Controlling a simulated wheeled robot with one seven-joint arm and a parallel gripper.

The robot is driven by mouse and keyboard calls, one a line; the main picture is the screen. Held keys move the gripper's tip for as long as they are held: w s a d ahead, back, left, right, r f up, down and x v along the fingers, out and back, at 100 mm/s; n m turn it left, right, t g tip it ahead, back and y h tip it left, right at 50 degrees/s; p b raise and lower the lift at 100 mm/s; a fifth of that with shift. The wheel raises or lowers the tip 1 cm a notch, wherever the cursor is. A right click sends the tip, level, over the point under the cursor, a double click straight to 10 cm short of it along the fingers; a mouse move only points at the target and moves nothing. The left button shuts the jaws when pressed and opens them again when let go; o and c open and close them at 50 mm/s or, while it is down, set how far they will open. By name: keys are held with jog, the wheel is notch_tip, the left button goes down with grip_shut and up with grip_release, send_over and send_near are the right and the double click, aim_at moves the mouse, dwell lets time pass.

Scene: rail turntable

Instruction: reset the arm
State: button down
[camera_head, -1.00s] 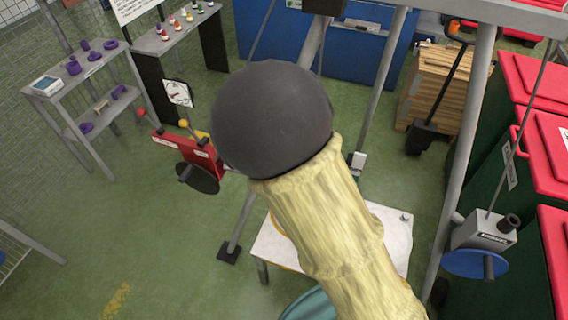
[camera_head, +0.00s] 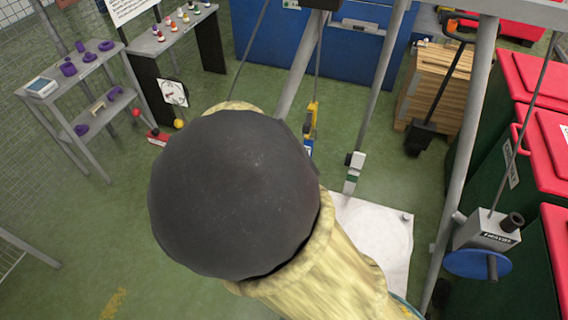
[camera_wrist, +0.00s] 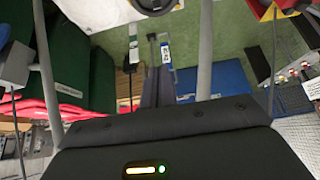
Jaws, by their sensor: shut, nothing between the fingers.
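My arm, with a large dark rounded joint and a pale yellow sleeve, fills the middle and lower part of the head view. My gripper is not visible there, behind the arm. In the wrist view, my gripper (camera_wrist: 159,88) shows as two dark fingers close together beyond the black housing. They are shut, with nothing seen between them. The picture in the wrist view is upside down.
A white-topped table (camera_head: 378,235) stands below my arm, partly hidden. A grey winch with a blue wheel (camera_head: 477,264) is on a frame post at right, beside red-lidded bins (camera_head: 536,90). Shelves (camera_head: 93,112) stand at left. Green floor is open at lower left.

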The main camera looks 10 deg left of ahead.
dwell(0.4)
jog(key=s+d+n+g, duration=0.1)
jog(key=s+d, duration=0.3)
jog(key=d, duration=0.8)
jog(key=s+d+r+g+y, duration=0.1)
jog(key=s+d, duration=0.3)
jog(key=d, duration=0.9)
jog(key=shift+s+n+g, duration=0.3)
jog(key=shift+n+g, duration=0.1)
jog(key=shift+g, duration=0.5)
jog(key=shift+r, duration=0.1)
dwell(0.7)
